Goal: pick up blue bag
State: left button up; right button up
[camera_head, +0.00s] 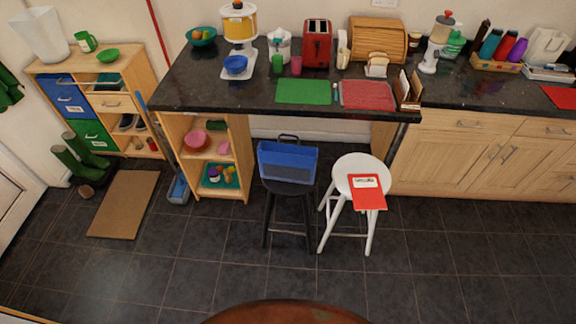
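A blue bag (287,164) with a dark handle on top stands upright on the seat of a black stool (289,209), in front of the dark granite counter. Its front is a see-through-looking blue panel; what is inside cannot be made out. Neither of my grippers shows in the head view.
A white stool (345,180) with a red folder (367,193) hanging over its edge stands right beside the black stool. The granite counter (246,92) overhangs behind, with an open shelf (191,176) at left. The dark tiled floor (220,272) in front is clear.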

aim_at(278, 161)
jog(key=u, duration=1.95)
jog(key=i, duration=1.45)
jog(key=z, duration=2.9)
